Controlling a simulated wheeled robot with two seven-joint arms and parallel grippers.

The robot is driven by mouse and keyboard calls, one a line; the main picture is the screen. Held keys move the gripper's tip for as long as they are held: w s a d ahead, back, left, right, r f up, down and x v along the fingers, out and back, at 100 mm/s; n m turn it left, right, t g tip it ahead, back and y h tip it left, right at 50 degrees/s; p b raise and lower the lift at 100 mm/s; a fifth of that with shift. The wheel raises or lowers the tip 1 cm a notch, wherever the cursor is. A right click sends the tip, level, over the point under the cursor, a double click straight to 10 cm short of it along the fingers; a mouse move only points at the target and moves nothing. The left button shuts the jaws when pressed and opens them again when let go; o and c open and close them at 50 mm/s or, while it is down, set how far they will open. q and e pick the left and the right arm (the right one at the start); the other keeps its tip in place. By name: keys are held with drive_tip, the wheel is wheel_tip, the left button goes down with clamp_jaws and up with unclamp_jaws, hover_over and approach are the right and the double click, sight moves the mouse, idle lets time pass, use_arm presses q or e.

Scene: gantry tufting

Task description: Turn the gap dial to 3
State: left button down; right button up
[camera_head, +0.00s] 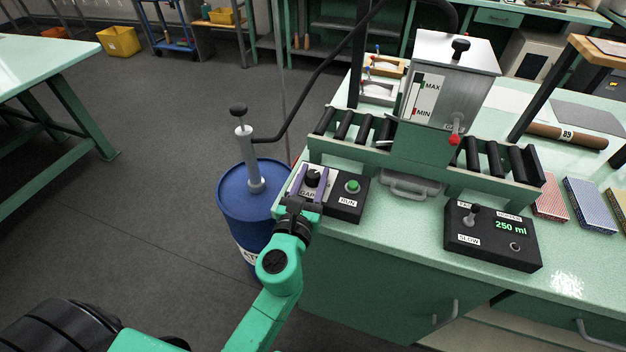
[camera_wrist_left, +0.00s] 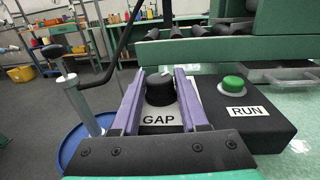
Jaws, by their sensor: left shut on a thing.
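The gap dial (camera_head: 312,178) is a black round knob on a pale plate marked GAP, on the left part of a black control box (camera_head: 345,208). It also shows in the left wrist view (camera_wrist_left: 160,90), with a light mark on its top. My left gripper (camera_head: 311,182) has its two purple fingers on either side of the dial and is shut on it. In the wrist view the fingers (camera_wrist_left: 161,85) flank the knob. The number that the dial points to cannot be read. My right gripper is not in view.
A green RUN button (camera_head: 352,186) sits right of the dial on the same box. A blue drum (camera_head: 240,200) with a pump stands left of the bench. A roller conveyor (camera_head: 480,172) with a metal hopper (camera_head: 455,65) is behind. A 250 ml box (camera_head: 492,237) stands right.

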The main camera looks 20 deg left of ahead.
use_arm(q)
drive_tip(key=shift+n+y, duration=0.9)
drive_tip(key=shift+y, duration=0.5)
drive_tip(key=shift+f, duration=0.1)
drive_tip(key=shift+c, duration=2.2)
unclamp_jaws()
drive_tip(key=s+d+b, duration=0.2)
drive_tip(key=s, duration=1.2)
drive_tip(key=shift+s+d, duration=0.15)
drive_tip(key=shift+d, duration=0.25)
